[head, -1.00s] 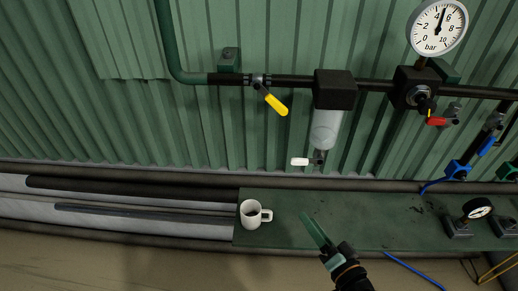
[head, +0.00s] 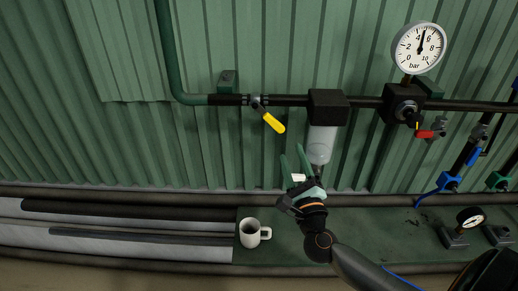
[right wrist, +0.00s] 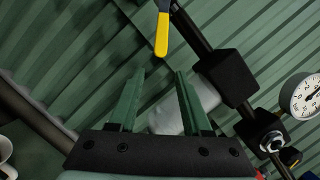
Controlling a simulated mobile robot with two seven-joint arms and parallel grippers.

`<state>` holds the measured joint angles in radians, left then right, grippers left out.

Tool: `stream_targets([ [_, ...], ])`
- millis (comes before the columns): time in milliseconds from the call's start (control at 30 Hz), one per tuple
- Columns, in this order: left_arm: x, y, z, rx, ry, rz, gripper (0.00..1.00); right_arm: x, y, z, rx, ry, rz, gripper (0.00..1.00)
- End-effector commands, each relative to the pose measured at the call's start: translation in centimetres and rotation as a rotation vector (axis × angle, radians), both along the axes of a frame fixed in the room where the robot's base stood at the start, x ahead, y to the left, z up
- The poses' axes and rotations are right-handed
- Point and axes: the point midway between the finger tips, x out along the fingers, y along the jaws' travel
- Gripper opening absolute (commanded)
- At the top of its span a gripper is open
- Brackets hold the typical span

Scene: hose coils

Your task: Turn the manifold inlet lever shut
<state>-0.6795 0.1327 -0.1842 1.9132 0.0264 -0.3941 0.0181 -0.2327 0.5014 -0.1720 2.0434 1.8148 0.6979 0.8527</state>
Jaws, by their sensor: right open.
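A yellow lever (head: 273,122) hangs down to the right from a valve (head: 258,102) on the dark wall pipe, slanting across the pipe line. In the right wrist view the yellow lever (right wrist: 162,35) is beyond my fingertips, near the top edge. My right gripper (head: 292,153) is open and empty, below the yellow lever and beside the clear filter bowl (head: 321,144), with its green fingers pointing up. No lever carries a readable label. My left gripper is not in view.
The filter's black head (head: 328,106) and the round gauge (head: 418,48) are right of the yellow lever. A white mug (head: 251,234) stands on the green bench (head: 285,252). Wall left of the valve is clear.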

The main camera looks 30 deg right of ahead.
Motion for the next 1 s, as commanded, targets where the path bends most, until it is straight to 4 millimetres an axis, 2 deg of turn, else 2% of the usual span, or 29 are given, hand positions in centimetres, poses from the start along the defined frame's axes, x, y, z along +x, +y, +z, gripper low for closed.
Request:
stream_targets([
  [833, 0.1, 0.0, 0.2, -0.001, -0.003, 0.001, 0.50, 6.4, -2.2, 1.5, -0.005, -0.001, 0.001, 0.49],
  [1000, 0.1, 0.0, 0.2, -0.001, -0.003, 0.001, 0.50, 6.5, -2.2, 1.5, -0.003, 0.001, 0.001, 0.49],
])
